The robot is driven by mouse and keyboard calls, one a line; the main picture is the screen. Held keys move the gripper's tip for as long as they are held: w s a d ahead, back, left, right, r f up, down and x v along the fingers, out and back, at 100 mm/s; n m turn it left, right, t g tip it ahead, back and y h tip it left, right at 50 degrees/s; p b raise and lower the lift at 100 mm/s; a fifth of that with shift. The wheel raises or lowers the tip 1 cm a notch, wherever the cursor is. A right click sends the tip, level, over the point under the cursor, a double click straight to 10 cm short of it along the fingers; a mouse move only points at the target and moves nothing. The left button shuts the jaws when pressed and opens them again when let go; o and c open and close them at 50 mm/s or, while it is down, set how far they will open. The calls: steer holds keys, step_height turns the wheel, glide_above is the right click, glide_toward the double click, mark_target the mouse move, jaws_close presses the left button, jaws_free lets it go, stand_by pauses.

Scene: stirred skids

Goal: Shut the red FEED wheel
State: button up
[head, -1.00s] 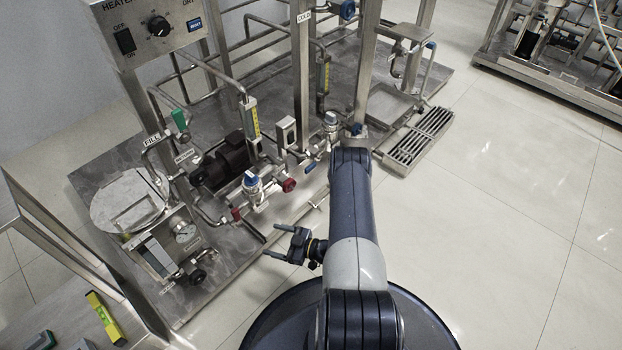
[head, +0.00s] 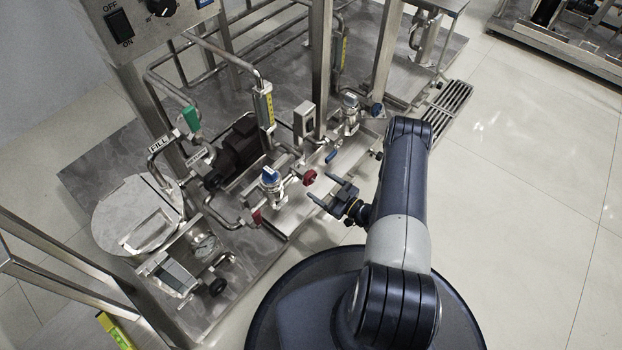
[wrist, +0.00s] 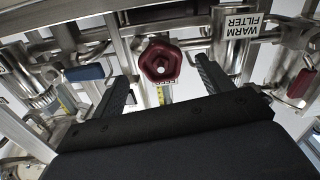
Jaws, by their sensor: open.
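The red FEED wheel (head: 310,177) is on the pipework of the skid, just beyond my fingertips in the head view. In the wrist view the same red wheel (wrist: 160,60) shows face on, with a small upside-down label partly visible below it. My gripper (head: 322,190) is open and empty, its fingers pointing at the wheel. In the wrist view its two fingers (wrist: 162,82) stand to the left and right of the wheel's outline. I cannot tell whether they reach around it; no contact shows.
A blue-topped valve (head: 270,176) and a red lever (head: 257,217) are left of the wheel. A blue lever (head: 331,156) is close by on its right; it also shows in the wrist view (wrist: 84,73). The floor (head: 520,200) at right is clear.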

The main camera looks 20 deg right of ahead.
mark_target(312, 180)
steer(key=b+x, duration=0.1)
steer(key=x, duration=0.4)
steer(key=shift+w+a, duration=0.25)
steer(key=shift+w, duration=0.05)
steer(key=shift+c, duration=0.2)
steer(key=c, duration=0.9)
